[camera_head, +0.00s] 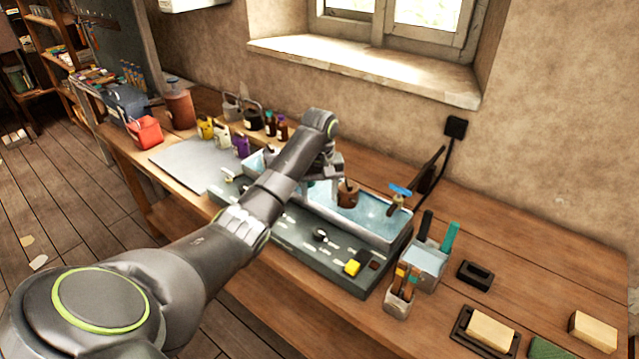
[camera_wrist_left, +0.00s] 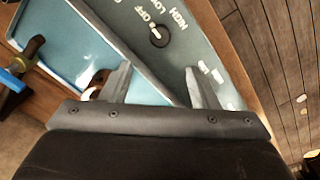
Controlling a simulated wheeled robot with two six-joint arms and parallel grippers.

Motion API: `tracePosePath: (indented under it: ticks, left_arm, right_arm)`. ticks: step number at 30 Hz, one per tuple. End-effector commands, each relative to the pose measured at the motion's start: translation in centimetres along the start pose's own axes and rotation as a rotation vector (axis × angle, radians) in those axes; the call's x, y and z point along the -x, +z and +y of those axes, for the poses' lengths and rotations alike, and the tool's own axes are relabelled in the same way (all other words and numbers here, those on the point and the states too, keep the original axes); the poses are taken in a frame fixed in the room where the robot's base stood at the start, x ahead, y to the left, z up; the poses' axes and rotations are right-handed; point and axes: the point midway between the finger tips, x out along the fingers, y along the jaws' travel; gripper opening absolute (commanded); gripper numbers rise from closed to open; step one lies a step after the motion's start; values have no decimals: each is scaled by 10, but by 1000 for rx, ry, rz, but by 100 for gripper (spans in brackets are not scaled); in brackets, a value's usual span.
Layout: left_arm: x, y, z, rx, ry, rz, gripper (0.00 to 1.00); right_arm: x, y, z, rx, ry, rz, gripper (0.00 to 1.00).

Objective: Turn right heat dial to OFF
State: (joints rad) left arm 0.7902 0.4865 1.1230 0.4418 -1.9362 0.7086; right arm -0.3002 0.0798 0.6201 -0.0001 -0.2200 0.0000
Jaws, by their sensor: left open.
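The right heat dial (camera_head: 320,235) is a small round black knob on the dark green front panel (camera_head: 290,235) of a water bath. In the left wrist view the dial (camera_wrist_left: 158,36) shows with OFF, LOW and HIGH printed beside it; a pale mark is on the knob, but which label it points to I cannot tell. My left gripper (camera_head: 325,182) is over the bath, behind the dial in the head view. Its two fingers (camera_wrist_left: 155,82) are spread, empty and apart from the dial. My right gripper is out of view.
The blue-water basin (camera_head: 375,222) lies behind the panel, with a blue-handled tap (camera_head: 400,190) at its right end. A brown pot (camera_head: 347,193) sits by the gripper. Tool holders (camera_head: 428,262) stand at the right.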

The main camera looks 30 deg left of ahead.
Motion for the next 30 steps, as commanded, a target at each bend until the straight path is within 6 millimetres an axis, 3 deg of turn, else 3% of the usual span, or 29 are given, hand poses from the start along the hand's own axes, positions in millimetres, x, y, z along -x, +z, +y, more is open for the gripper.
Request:
tracePosePath:
  ticks: [2,3,9,26,30]
  left_arm:
    - [14,-1,0,-1,2,4,55]
    - [25,0,0,-1,1,2,55]
    - [42,0,0,0,0,0,55]
    - [42,0,0,0,0,0,55]
    - [28,6,-3,-23,-5,6,55]
  right_arm:
    - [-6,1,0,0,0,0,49]
    - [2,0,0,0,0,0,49]
    - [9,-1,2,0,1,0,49]
    - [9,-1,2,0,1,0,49]
    - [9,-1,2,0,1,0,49]
